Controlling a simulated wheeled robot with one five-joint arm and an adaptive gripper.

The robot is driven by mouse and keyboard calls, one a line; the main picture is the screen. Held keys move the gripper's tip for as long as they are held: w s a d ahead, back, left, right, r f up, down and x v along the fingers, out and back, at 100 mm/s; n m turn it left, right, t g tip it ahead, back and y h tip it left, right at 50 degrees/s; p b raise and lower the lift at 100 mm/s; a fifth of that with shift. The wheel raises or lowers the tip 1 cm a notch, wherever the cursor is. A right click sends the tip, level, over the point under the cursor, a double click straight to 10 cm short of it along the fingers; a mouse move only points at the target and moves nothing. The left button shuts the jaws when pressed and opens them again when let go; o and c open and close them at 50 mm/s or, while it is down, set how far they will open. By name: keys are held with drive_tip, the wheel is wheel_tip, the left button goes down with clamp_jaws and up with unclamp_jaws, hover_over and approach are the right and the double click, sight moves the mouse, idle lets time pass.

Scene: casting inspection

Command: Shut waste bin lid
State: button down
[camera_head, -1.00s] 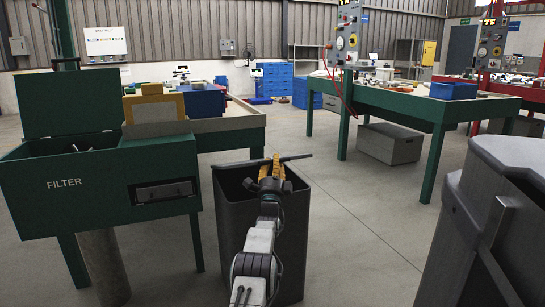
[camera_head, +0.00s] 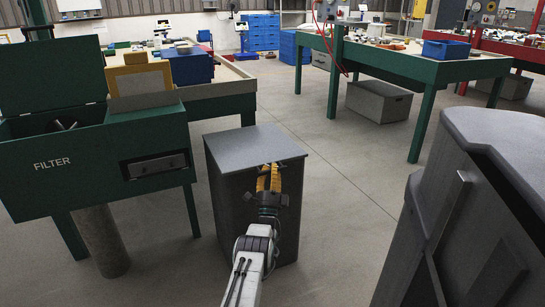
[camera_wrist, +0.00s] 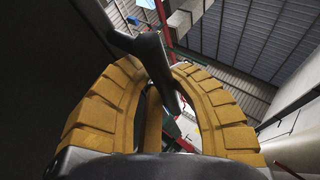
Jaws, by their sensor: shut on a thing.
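The dark grey waste bin (camera_head: 228,200) stands on the floor left of centre in the head view. Its flat grey lid (camera_head: 250,145) lies across the top, and the opening is covered. My gripper (camera_head: 268,172), with yellow fingers, is at the lid's front edge, on the right. In the wrist view my gripper's curved yellow fingers (camera_wrist: 165,80) close around a dark grey piece of the lid (camera_wrist: 148,52). The exact shape of that held part is partly hidden by the fingers.
A green FILTER cabinet (camera_head: 100,160) with its cover raised stands close left of the bin. A large dark grey container (camera_head: 470,190) is at the right. A green table (camera_head: 400,60) is behind, with a grey box (camera_head: 378,102) beneath. Floor right of the bin is clear.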

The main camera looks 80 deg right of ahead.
drive_tip(key=shift+a+f, duration=0.25)
drive_tip(key=shift+f, duration=0.45)
drive_tip(key=c, duration=1.5)
unclamp_jaws()
drive_tip(key=o, duration=0.5)
drive_tip(key=shift+s+r, duration=0.1)
drive_tip(key=shift+r, duration=0.2)
drive_tip(key=v, duration=1.2)
